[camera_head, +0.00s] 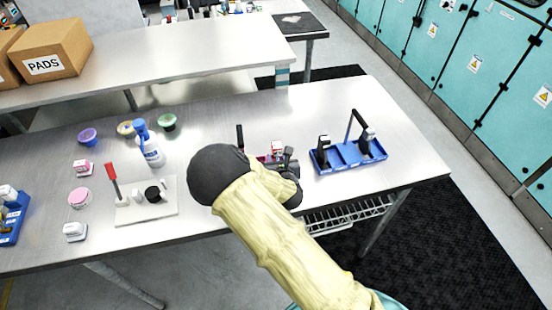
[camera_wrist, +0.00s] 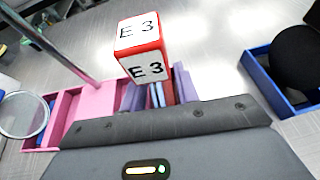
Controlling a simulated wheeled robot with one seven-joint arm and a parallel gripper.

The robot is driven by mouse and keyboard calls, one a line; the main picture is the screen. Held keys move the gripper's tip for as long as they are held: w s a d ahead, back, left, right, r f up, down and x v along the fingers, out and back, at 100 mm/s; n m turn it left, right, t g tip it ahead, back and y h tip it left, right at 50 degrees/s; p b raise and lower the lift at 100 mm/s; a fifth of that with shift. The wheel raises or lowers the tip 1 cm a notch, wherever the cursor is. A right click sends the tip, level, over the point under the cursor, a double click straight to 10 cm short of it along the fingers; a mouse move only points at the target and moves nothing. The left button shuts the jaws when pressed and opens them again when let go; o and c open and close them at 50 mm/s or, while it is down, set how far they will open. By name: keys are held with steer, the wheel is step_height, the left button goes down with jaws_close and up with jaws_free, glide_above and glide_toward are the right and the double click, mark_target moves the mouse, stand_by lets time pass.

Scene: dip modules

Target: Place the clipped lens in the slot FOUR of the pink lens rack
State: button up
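A pink lens rack (camera_wrist: 95,100) lies under my gripper in the wrist view; my arm mostly hides it in the head view. A red-edged white block (camera_wrist: 143,50) marked "E 3" stands above the rack's right part. The block also shows in the head view (camera_head: 277,147). Purple pieces and a narrow stem show below it. A clear round lens (camera_wrist: 22,115) is at the rack's left end; whether it sits in a slot is unclear. My gripper (camera_head: 288,160) is right at the rack. Its fingertips are hidden, so its hold and the slot numbers cannot be read.
A blue tray (camera_head: 349,154) with dark upright tools stands close on the right. A metal rod (camera_wrist: 45,42) rises at the rack's left. A spray bottle (camera_head: 150,150), a white board (camera_head: 147,209) and small bowls stand left. Bare table lies between.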

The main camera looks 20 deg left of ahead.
steer(key=shift+r, duration=0.2)
steer(key=b+v, duration=0.2)
steer(key=v, duration=1)
steer(key=shift+s+f, duration=0.1)
steer(key=shift+s, duration=0.05)
stand_by(0.5)
